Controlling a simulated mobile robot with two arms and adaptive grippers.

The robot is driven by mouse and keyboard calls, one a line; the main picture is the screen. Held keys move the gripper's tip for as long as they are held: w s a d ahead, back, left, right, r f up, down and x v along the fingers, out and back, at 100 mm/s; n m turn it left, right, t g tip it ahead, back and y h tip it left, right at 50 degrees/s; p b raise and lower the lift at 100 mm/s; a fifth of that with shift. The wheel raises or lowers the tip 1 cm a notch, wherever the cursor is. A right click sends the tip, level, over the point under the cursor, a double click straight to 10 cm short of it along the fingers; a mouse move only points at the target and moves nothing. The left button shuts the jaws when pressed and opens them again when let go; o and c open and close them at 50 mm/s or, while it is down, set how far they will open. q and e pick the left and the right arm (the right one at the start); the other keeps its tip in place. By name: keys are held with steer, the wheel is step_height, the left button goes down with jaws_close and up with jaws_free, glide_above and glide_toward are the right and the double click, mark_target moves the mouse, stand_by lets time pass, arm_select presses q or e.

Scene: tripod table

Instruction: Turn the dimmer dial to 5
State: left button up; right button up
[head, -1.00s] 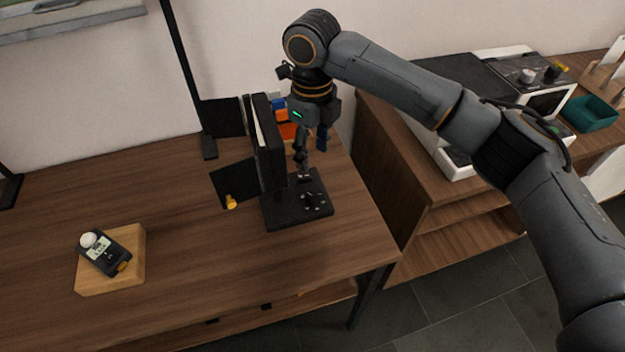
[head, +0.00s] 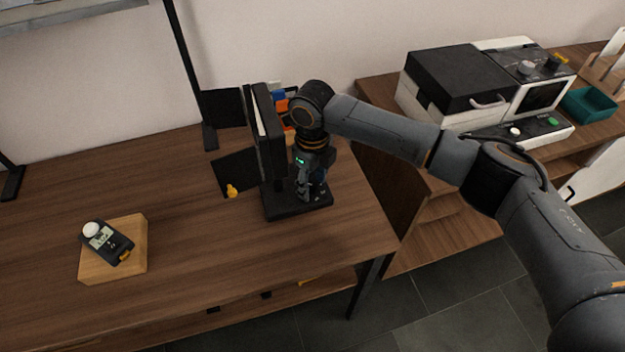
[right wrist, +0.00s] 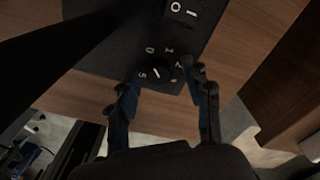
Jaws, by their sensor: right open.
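The dimmer dial (right wrist: 157,73) is a small black knob with a white line, on the black base plate (head: 282,210) of a lamp panel. In the right wrist view, white numbers such as 0, 1, 2 and 5 ring it; I cannot tell for sure which one the line points to. My right gripper (right wrist: 161,72) is open, with one fingertip on each side of the dial; I cannot tell if they touch it. In the head view the right gripper (head: 309,192) points down over the plate and hides the dial. My left gripper is not in view.
The upright black lamp panel (head: 266,140) stands just left of my gripper. A rocker switch (right wrist: 183,12) is on the same plate. A light meter (head: 106,243) rests on a wooden block (head: 112,270) at left. A yellow knob (head: 232,191) lies near the panel.

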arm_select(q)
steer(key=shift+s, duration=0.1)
arm_select(e)
jaws_close()
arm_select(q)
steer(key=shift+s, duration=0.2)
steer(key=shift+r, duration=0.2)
